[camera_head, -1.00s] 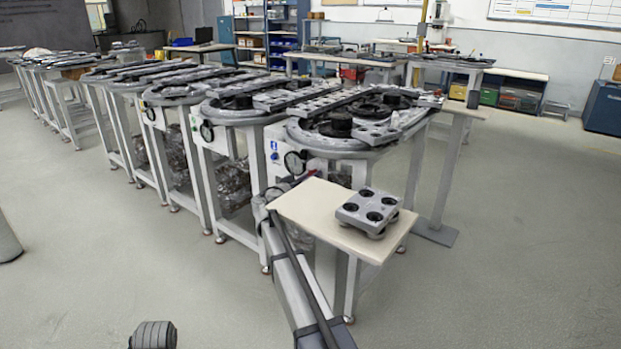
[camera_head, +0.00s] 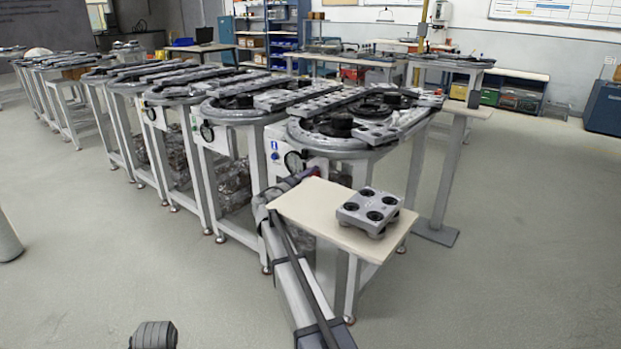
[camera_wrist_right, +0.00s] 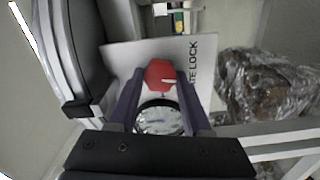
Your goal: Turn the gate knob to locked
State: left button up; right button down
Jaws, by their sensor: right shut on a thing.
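The red gate knob (camera_wrist_right: 160,74) sits on a white panel (camera_wrist_right: 203,62) in the right wrist view. Lettering on the panel, reading "LOCK" with part of a word before it, runs sideways to the right of the knob. A pale pointer mark on the knob points right in that view. My right gripper (camera_wrist_right: 160,88) has its two purple fingers shut on either side of the knob. In the head view my right gripper (camera_head: 303,178) is at the front of the nearest track table, by a round gauge (camera_head: 293,161); the knob is hard to make out there.
A beige shelf (camera_head: 310,210) carrying a grey block with black cups (camera_head: 368,211) stands close to my right forearm. The nearest ring track (camera_head: 325,140) lies above the panel. Plastic-wrapped material (camera_wrist_right: 265,85) is beside the panel. Floor at the left is clear.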

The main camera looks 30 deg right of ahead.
jog(key=shift+n, duration=1.1)
jog(key=shift+c, duration=1.7)
grip_release()
jog(key=v, duration=0.8)
jog(key=shift+f, duration=0.1)
